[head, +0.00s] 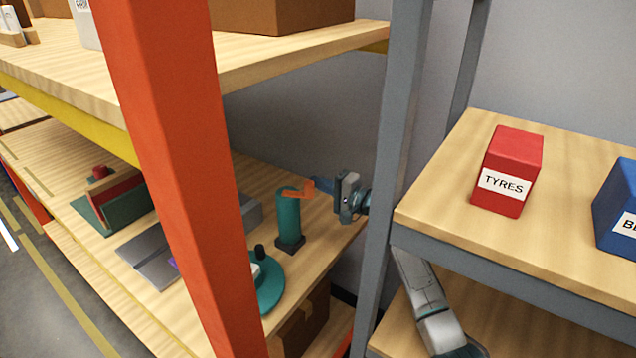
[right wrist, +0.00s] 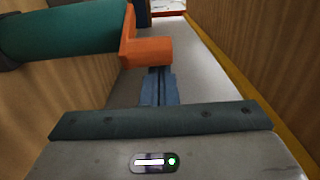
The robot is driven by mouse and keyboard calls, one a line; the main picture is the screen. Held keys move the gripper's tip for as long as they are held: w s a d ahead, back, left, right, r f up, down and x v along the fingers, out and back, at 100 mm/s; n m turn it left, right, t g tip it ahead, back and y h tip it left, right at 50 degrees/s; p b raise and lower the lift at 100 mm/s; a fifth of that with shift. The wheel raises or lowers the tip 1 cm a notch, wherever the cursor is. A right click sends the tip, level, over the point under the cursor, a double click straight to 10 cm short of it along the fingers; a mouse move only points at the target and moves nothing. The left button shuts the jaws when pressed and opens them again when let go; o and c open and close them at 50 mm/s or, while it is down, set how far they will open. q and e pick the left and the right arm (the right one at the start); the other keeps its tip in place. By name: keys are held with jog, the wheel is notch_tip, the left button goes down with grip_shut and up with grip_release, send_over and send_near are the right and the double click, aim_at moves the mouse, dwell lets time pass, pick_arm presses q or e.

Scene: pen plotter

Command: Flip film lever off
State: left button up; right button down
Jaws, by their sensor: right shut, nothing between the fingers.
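An orange lever (head: 298,190) sits at the top of an upright teal cylinder (head: 288,218) on the lower wooden shelf. In the right wrist view the orange lever (right wrist: 148,50) sticks out sideways from the end of the teal cylinder (right wrist: 65,32). My right gripper (head: 318,185) is shut and empty, with its blue fingers pointing at the lever from the right. In the right wrist view the fingertips (right wrist: 160,72) are right at the lever's edge; I cannot tell whether they touch it. No label marks it as the film lever. My left gripper is not in view.
An orange post (head: 175,150) hides part of the lower shelf (head: 335,232). A grey post (head: 385,170) stands close to my right gripper. A teal disc (head: 268,285) with a black knob lies in front of the cylinder. A red TYRES box (head: 508,165) stands on the right shelf.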

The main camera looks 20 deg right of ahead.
aim_at(310, 191)
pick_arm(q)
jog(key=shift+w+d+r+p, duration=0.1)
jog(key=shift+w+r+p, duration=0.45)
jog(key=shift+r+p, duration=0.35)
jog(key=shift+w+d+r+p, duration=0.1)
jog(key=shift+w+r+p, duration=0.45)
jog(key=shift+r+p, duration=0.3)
pick_arm(e)
jog(key=shift+s+a+f+m+t+h, duration=0.15)
jog(key=shift+s+a+m+t+h, duration=0.2)
jog(key=shift+s+a+m+h, duration=0.25)
jog(key=shift+s+a+f+m+t+h, duration=0.15)
jog(key=shift+s+a+m+t+h, duration=0.2)
jog(key=shift+s+a, duration=0.4)
jog(key=shift+s+d, duration=0.1)
